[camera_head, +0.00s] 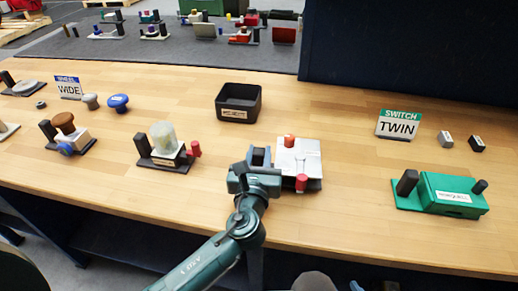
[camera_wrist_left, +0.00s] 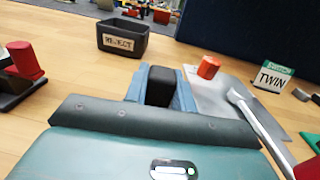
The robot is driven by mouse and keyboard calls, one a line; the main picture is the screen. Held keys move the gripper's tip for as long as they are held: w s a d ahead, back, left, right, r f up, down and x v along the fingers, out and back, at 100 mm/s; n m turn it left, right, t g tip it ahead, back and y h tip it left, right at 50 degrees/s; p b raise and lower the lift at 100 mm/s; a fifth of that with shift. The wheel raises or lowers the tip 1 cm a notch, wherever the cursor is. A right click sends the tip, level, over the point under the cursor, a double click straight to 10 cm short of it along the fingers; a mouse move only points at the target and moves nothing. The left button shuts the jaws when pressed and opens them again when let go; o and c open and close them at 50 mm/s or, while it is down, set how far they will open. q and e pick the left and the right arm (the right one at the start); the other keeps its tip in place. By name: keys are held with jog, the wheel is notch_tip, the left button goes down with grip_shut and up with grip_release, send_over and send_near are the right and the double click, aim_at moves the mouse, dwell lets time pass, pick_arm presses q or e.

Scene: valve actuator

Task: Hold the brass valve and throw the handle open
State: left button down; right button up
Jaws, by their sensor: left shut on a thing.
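The valve unit is a silver-grey plate (camera_head: 312,160) with an orange-red knob (camera_head: 289,141) at its back and a thin metal lever with a red end (camera_head: 302,182) at its front. It looks silver, not clearly brass. My left gripper (camera_head: 259,157) is at the unit's left side. In the left wrist view its fingers (camera_wrist_left: 160,92) are closed around a black post (camera_wrist_left: 160,82) beside the plate (camera_wrist_left: 205,98). The lever (camera_wrist_left: 252,118) runs diagonally to the red end (camera_wrist_left: 308,170), partly cut off. The post's base is hidden by the gripper. My right gripper is not in view.
A black reject bin (camera_head: 238,103) stands behind. A unit with a pale dome (camera_head: 163,137) and red knob is to the left. A green box unit (camera_head: 450,192) and the TWIN sign (camera_head: 398,124) are to the right. Bare wood lies between the plate and green unit.

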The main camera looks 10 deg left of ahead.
pick_arm(q)
jog(key=shift+f, duration=0.65)
dwell(1.0)
